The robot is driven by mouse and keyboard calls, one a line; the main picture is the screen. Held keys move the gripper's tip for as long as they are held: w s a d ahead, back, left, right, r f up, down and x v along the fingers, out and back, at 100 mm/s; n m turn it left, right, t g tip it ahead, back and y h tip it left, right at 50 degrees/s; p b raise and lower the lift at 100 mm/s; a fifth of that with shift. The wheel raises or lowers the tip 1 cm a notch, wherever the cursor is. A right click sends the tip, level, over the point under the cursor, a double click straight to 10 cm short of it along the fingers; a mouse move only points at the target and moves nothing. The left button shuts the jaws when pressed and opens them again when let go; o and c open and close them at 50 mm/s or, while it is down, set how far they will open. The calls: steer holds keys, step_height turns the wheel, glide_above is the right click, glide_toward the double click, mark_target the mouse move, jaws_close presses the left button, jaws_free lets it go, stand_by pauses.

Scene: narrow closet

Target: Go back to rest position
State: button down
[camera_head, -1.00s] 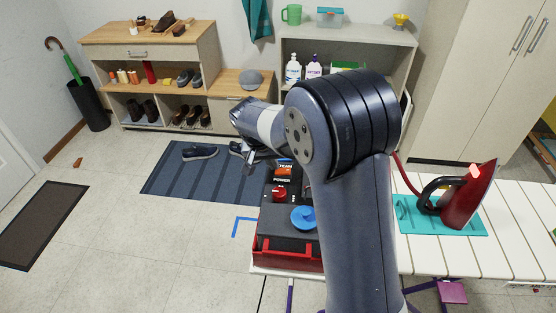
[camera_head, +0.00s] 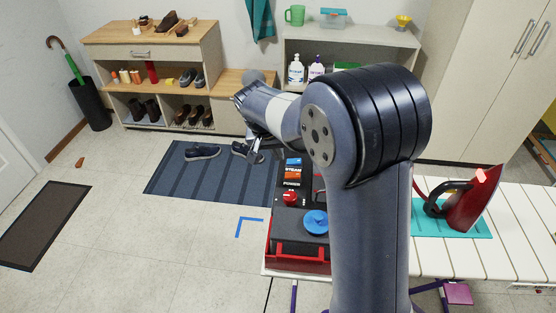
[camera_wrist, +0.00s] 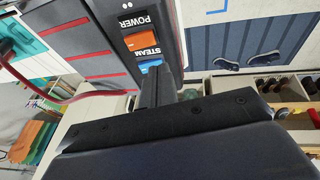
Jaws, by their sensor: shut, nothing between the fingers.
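My gripper (camera_head: 256,148) is at the end of my bent arm in the head view, above the striped mat and beyond the far end of the steam station. In the wrist view my gripper (camera_wrist: 158,84) is shut and empty, its fingers together. Behind the fingers in that view is the steam station's panel, with an orange POWER switch (camera_wrist: 139,40) and a blue STEAM switch (camera_wrist: 150,66). I cannot tell whether the fingertips touch the panel, but the head view suggests they are apart. The steam station (camera_head: 300,246) is black and red with a blue cap (camera_head: 315,222).
A red iron (camera_head: 470,205) stands on a teal pad (camera_head: 430,224) on the white slatted board (camera_head: 505,235), right of my arm. A shoe bench (camera_head: 160,60) and a grey shelf (camera_head: 350,37) line the back wall. The striped mat (camera_head: 200,180) holds shoes.

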steer(key=v, duration=0.8)
steer(key=shift+a+b, duration=0.3)
steer(key=shift+b, duration=0.1)
steer(key=shift+f, duration=0.15)
